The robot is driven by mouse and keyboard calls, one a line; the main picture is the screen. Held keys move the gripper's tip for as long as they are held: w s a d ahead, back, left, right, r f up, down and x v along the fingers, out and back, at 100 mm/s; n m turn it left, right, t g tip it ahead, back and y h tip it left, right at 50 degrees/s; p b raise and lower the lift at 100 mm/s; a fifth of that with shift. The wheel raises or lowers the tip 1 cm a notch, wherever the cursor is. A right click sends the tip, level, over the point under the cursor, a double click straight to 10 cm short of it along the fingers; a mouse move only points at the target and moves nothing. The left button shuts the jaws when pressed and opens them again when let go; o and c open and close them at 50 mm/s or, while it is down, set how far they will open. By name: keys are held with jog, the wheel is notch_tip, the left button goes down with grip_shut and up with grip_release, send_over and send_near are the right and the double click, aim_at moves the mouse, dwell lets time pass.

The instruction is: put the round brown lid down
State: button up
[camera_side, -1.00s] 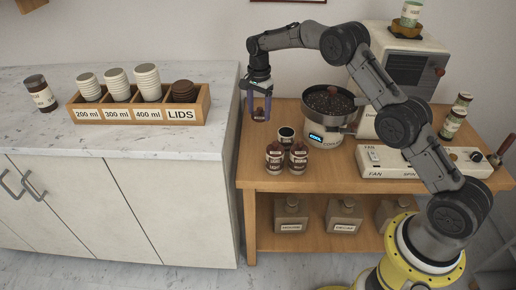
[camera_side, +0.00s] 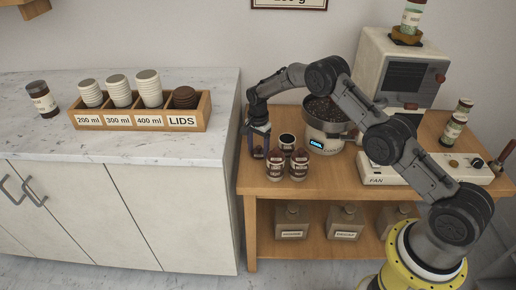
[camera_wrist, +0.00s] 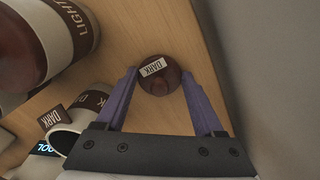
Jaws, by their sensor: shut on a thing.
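The round brown lid (camera_wrist: 157,85) bears a DARK label. It sits between the purple fingertips of my gripper (camera_wrist: 160,74), which is shut on it. In the side view my gripper (camera_side: 258,152) points down low over the left end of the wooden cart top (camera_side: 262,184). The lid is close to the wood; I cannot tell whether it touches. An open jar (camera_side: 287,142) without a lid stands just right of my gripper; a DARK-labelled open jar (camera_wrist: 72,128) shows in the wrist view at lower left.
Two brown-lidded jars (camera_side: 276,167) (camera_side: 299,167) stand in front of the open jar; one, labelled LIGHT (camera_wrist: 55,35), is close by in the wrist view. A cooling bowl (camera_side: 324,136) stands to the right. The counter (camera_side: 150,148) lies left, across the cart's edge.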

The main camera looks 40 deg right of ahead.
aim_at(258, 147)
jog(key=shift+f, duration=0.1)
jog(key=o, duration=1.3)
jog(key=shift+o, duration=0.2)
notch_tip(258, 147, up, 12)
jog(key=shift+r, duration=0.2)
